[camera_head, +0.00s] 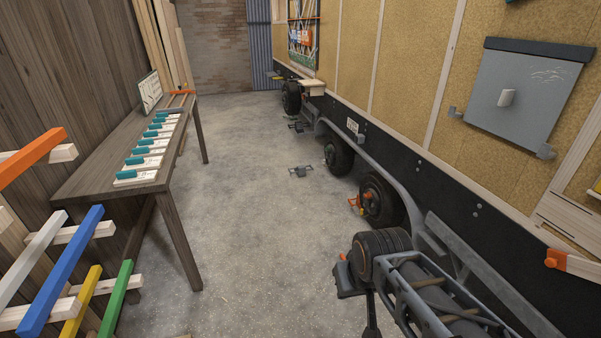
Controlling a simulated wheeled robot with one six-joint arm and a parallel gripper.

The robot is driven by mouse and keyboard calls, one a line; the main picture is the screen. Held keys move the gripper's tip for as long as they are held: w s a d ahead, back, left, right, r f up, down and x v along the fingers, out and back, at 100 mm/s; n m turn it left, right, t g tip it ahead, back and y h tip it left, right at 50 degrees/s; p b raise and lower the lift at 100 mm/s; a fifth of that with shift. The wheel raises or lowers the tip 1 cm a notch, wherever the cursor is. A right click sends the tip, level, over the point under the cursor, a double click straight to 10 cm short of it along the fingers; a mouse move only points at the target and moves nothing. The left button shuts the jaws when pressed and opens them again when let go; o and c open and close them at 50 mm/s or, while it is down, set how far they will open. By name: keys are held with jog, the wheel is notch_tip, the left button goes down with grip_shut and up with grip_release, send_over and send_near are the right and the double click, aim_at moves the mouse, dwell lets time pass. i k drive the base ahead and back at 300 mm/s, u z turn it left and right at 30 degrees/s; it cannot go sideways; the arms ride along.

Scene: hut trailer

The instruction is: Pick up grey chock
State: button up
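A small grey object (301,171), which looks like the grey chock, lies on the concrete floor left of the trailer's wheels, apart from them. Its exact shape is too small to make out. Another small dark-grey object (297,125) lies farther back near the trailer. An orange chock-like piece (355,204) stands against the nearest wheel. My arm reaches in from the lower right, and my gripper (352,282) seems to be the dark part at its end. It is well short of the grey object, and its fingers cannot be made out clearly.
The trailer (395,70) runs along the right, with black wheels (379,199) beneath. A wooden table (100,180) with teal-and-white pieces stands left. Coloured bars (62,272) on a rack fill the lower left. The floor (245,215) between is clear.

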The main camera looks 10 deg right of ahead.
aim_at(300, 170)
jog(key=i, duration=6.3)
jog(key=u, duration=0.05)
